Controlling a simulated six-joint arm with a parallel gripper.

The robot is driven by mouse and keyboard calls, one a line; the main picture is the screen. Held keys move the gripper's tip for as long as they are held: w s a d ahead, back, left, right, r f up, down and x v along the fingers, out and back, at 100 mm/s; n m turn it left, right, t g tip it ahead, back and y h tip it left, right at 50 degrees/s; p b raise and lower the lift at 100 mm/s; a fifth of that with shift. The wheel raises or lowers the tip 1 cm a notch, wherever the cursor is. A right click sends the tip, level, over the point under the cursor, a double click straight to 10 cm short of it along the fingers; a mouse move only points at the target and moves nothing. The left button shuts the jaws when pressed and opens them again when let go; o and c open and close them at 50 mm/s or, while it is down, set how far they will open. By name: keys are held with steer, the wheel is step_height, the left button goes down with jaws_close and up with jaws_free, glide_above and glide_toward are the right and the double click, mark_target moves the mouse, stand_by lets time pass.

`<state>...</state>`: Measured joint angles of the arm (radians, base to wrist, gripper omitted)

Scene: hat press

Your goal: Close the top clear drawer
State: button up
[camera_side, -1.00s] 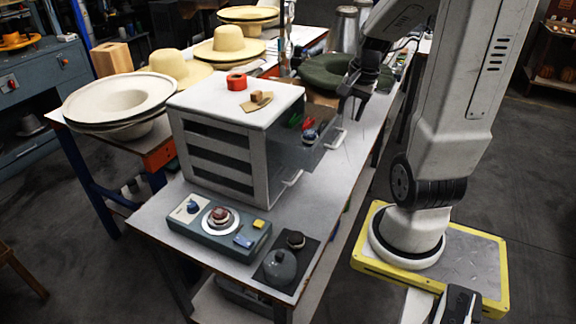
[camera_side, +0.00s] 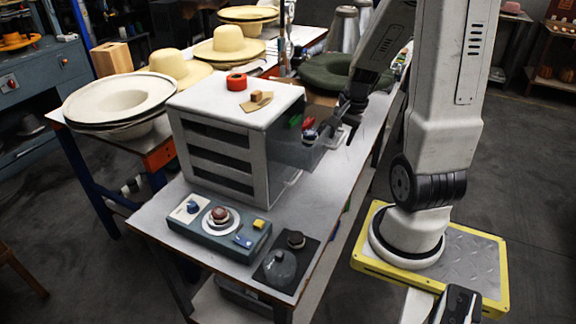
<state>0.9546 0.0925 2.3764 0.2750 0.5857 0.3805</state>
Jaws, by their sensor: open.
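The white drawer cabinet (camera_side: 262,172) stands on the workbench, its drawer side facing right. The top clear drawer (camera_side: 290,150) is pulled out to the right, with small red, green and blue items (camera_side: 309,130) inside. My gripper (camera_side: 335,132) is open at the outer end of this drawer, around or just in front of its handle. It partly hides the handle, and I cannot tell whether it touches it.
A red ring (camera_side: 236,81) and a tan piece with a small block (camera_side: 257,100) lie on the cabinet top. A control box (camera_side: 219,232) and a dark plate with a grey knobbed object (camera_side: 280,267) are in front. A green hat (camera_side: 335,72) lies behind.

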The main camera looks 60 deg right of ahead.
steer(key=shift+f, duration=0.1)
steer(key=shift+c, duration=0.2)
jaws_close()
steer(key=shift+w, duration=0.1)
stand_by(1.2)
